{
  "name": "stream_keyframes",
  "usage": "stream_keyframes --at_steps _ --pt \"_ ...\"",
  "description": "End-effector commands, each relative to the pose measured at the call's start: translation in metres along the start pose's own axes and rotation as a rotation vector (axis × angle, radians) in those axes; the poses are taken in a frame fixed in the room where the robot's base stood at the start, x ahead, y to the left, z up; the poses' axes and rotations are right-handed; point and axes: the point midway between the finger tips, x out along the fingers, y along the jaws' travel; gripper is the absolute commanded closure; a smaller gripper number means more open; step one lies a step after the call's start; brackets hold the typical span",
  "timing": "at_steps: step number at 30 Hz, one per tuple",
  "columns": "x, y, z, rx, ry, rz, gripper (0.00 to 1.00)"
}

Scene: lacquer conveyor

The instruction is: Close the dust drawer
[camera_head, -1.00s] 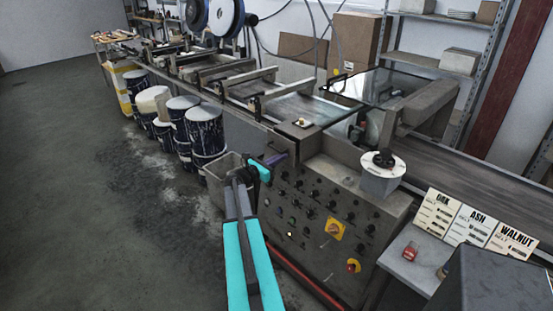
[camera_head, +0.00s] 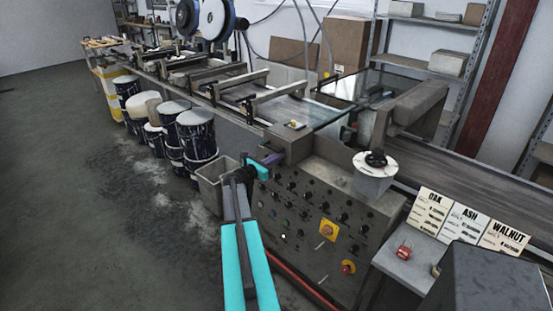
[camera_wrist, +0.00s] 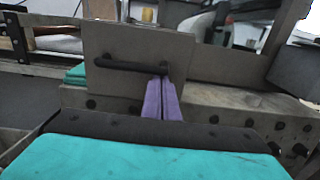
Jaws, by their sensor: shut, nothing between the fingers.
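The dust drawer is most likely the flat grey panel with a dark bar handle (camera_wrist: 128,58) in the wrist view. That panel (camera_wrist: 105,45) stands upright in front of my fingers. My gripper (camera_wrist: 162,84) is shut and empty, its two purple fingers pressed together. Their tips overlap the panel just below the right end of the handle; I cannot tell whether they touch it. In the head view my gripper (camera_head: 273,158) is at the left end of the grey control cabinet (camera_head: 320,200). The drawer is not clear there, as my arm covers that area.
A grey open bin (camera_head: 208,186) stands left of my arm by the cabinet. Several dark drums (camera_head: 197,137) line the conveyor. Species cards (camera_head: 460,217) stand on a ledge. Floor at left is clear.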

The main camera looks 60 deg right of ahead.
Motion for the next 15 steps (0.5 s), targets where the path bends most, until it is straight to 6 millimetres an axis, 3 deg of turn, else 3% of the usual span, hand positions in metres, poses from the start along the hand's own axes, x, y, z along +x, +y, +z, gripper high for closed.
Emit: stream_keyframes --at_steps 7,15 --pt "0.001 -0.002 0.005 -0.001 -0.007 -0.002 1.00" --pt "-0.028 -0.004 0.003 0.000 -0.005 0.001 1.00"
